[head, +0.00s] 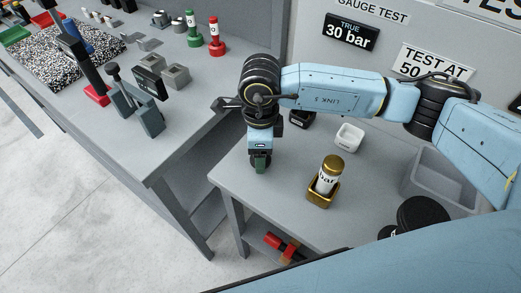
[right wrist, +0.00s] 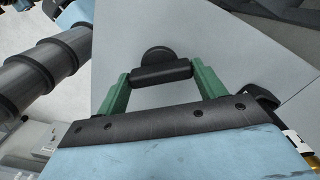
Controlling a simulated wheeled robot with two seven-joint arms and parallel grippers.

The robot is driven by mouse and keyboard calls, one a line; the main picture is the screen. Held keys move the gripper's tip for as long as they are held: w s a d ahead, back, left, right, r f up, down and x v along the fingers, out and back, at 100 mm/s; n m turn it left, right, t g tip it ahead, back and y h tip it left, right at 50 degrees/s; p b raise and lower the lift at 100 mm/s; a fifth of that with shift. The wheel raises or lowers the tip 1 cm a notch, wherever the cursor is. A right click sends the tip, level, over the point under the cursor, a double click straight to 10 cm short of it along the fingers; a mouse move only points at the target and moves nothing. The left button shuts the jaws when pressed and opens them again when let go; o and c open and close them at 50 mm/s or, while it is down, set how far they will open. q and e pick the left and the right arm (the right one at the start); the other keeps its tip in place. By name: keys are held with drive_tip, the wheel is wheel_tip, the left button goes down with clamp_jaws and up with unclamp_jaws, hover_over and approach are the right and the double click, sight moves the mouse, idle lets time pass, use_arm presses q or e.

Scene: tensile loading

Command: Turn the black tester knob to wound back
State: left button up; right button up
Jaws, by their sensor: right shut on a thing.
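My right gripper (head: 261,168) points down over the left end of the near grey table in the head view. In the right wrist view its two green fingers (right wrist: 160,85) are shut on a black knob (right wrist: 160,74), one finger at each end of its bar. A rounded black part of the knob shows beyond the bar. The knob is hidden in the head view by the gripper and arm, so its angle there cannot be told. My left gripper is not in view.
On the near table (head: 290,215) stand a gold-topped can (head: 329,176) in a brass holder (head: 321,199), a white box (head: 349,138) and a grey bin (head: 440,183). The left bench (head: 165,125) carries a speckled tray (head: 60,60), grey blocks and red and green pieces.

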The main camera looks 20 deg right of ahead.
drive_tip(key=m+b, duration=0.1)
drive_tip(key=m, duration=0.2)
drive_tip(key=shift+m, duration=0.3)
drive_tip(key=shift+m+b, duration=0.3)
drive_tip(key=shift+m, duration=1.3)
drive_tip(key=o, duration=1)
drive_tip(key=shift+r, duration=0.15)
wheel_tip(320, 180, up, 13)
drive_tip(key=shift+r, duration=0.1)
